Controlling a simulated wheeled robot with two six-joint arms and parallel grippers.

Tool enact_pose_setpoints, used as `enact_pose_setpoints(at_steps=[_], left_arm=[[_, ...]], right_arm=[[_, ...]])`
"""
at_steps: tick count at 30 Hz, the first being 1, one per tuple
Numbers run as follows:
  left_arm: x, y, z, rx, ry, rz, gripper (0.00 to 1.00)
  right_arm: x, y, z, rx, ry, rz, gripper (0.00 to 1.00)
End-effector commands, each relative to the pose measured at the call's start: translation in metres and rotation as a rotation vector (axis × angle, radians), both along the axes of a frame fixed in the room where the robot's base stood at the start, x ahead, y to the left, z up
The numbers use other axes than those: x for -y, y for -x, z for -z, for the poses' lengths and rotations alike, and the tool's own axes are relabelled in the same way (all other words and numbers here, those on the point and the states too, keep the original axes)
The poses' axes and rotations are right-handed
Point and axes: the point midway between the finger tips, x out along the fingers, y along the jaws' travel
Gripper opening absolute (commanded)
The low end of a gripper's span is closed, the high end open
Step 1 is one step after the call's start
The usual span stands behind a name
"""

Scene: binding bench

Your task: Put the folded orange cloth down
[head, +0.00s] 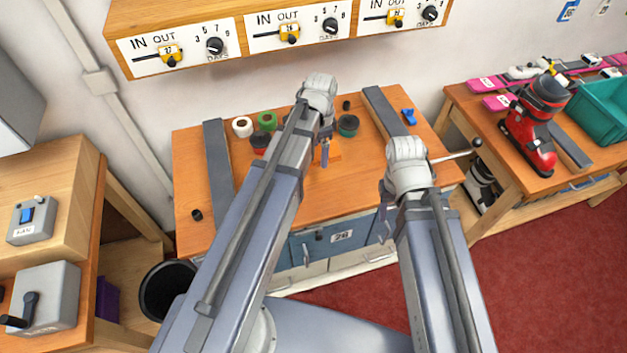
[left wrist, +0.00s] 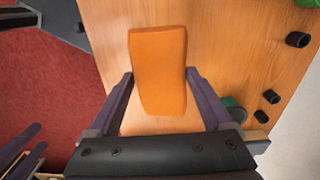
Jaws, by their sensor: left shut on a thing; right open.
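The folded orange cloth (left wrist: 158,50) is a flat block between the two fingers of my left gripper (left wrist: 160,76) in the left wrist view. The gripper is shut on it, with a finger at each side. In the head view only a part of the cloth (head: 334,155) shows beside my left gripper (head: 325,150), over the wooden bench (head: 300,205). I cannot tell whether it touches the bench top. My right gripper (left wrist: 24,150) shows in part at the lower left of the left wrist view, open and apart from the cloth; my right arm hides it in the head view.
A white roll (head: 242,126), a green roll (head: 267,120) and a dark green roll (head: 348,125) stand at the bench's back. Grey rails (head: 219,165) (head: 384,110) run along both sides. A small black cylinder (head: 197,214) is front left.

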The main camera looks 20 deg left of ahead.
Motion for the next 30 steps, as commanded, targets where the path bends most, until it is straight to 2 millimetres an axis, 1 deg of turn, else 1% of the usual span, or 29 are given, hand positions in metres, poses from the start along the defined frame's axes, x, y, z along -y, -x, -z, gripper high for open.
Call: enact_pose_setpoints(at_steps=[2, 5, 8, 11, 18, 21, 27, 30], left_arm=[[0.005, -0.004, -0.001, 0.000, 0.000, 0.026, 0.35], [0.005, -0.003, 0.001, 0.000, 0.000, 0.032, 0.35], [0.004, -0.003, 0.006, 0.000, 0.000, 0.030, 0.35], [0.004, -0.003, 0.018, 0.000, 0.000, 0.028, 0.35], [0.004, -0.003, 0.055, 0.000, 0.000, 0.027, 0.35], [0.004, -0.003, 0.064, 0.000, 0.000, 0.027, 0.35], [0.004, -0.003, 0.063, 0.000, 0.000, 0.026, 0.35], [0.004, -0.003, 0.069, 0.000, 0.000, 0.026, 0.35]], right_arm=[[0.000, 0.000, -0.001, 0.000, 0.000, 0.000, 0.50], [0.000, 0.000, 0.001, 0.000, 0.000, 0.000, 0.50], [0.000, 0.000, 0.006, 0.000, 0.000, 0.000, 0.50], [0.000, 0.000, 0.018, 0.000, 0.000, 0.001, 0.50], [0.000, 0.000, 0.055, 0.000, 0.000, 0.001, 0.50], [0.000, 0.000, 0.064, 0.000, 0.000, 0.001, 0.50], [0.000, 0.000, 0.063, 0.000, 0.000, 0.001, 0.50], [0.000, 0.000, 0.069, 0.000, 0.000, 0.001, 0.50]])
